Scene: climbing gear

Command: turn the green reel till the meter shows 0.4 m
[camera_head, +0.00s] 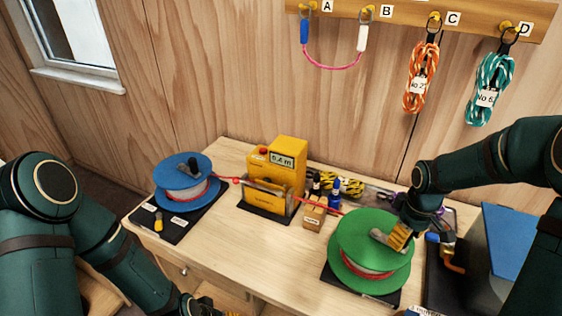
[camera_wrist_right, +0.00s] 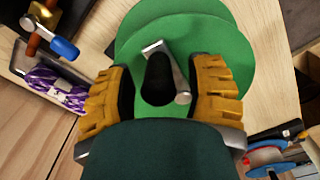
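The green reel (camera_head: 372,222) stands at the right of the table on a dark base, with pinkish line wound under its top disc. Its silver crank (camera_wrist_right: 181,82) has a black knob (camera_wrist_right: 158,72). My right gripper (camera_head: 400,240) is over the reel. In the wrist view its yellow fingers (camera_wrist_right: 160,90) stand open on either side of the knob, with gaps showing. The yellow meter (camera_head: 288,150) has a small display (camera_head: 281,160) that appears to read 0.4 m. My left gripper (camera_head: 207,307) is cut off at the bottom edge; its opening is unclear.
The blue reel (camera_head: 182,168) stands at the left; pink line runs from it through the meter toward the green reel. Small bottles (camera_head: 335,195) and a cardboard box (camera_head: 313,217) stand between. A blue-topped bin (camera_head: 512,240) is at the right. Ropes hang above.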

